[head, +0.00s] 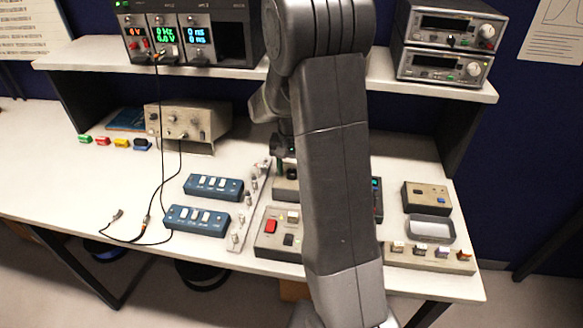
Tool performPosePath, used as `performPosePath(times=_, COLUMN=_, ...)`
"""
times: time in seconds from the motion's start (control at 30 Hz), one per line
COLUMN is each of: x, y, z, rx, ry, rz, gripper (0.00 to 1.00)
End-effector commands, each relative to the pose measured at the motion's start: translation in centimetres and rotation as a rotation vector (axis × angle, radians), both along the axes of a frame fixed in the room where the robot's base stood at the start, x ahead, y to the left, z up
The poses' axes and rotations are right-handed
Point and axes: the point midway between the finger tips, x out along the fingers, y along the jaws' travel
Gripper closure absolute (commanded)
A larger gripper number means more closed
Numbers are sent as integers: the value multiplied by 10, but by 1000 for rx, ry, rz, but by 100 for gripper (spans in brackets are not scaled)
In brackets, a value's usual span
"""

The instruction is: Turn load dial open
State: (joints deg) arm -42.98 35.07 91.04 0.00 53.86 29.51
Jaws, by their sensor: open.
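My arm stands across the middle of the head view and covers part of the bench devices. My gripper (284,152) shows only in part at the arm's left edge, pointing down over the bench; it is open, and its fingertips are mostly hidden. Nothing is seen held in it. I cannot pick out the load dial for certain. A grey device (284,188) below my gripper is partly covered by the arm. Another device with a teal display (376,198) shows at the arm's right edge. Any dial on these is hidden or too small to tell.
A grey box with a red switch (270,232) stands at the front, beside a strip of knobs (250,205). Two blue switch boxes (213,187) (197,221) lie left. Right are a small box (427,197) and a tray (431,229). The shelf (215,77) carries instruments.

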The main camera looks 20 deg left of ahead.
Motion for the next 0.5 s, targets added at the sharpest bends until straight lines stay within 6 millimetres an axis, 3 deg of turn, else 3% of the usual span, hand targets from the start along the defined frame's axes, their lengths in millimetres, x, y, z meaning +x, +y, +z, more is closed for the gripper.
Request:
performPosePath(times=0.17, x=0, y=0, z=0, rx=0, ry=0, rz=0, gripper=52)
performPosePath(times=0.4, x=0, y=0, z=0, rx=0, ry=0, rz=0, gripper=96)
performPosePath(times=0.5, x=0, y=0, z=0, rx=0, ry=0, rz=1, gripper=96)
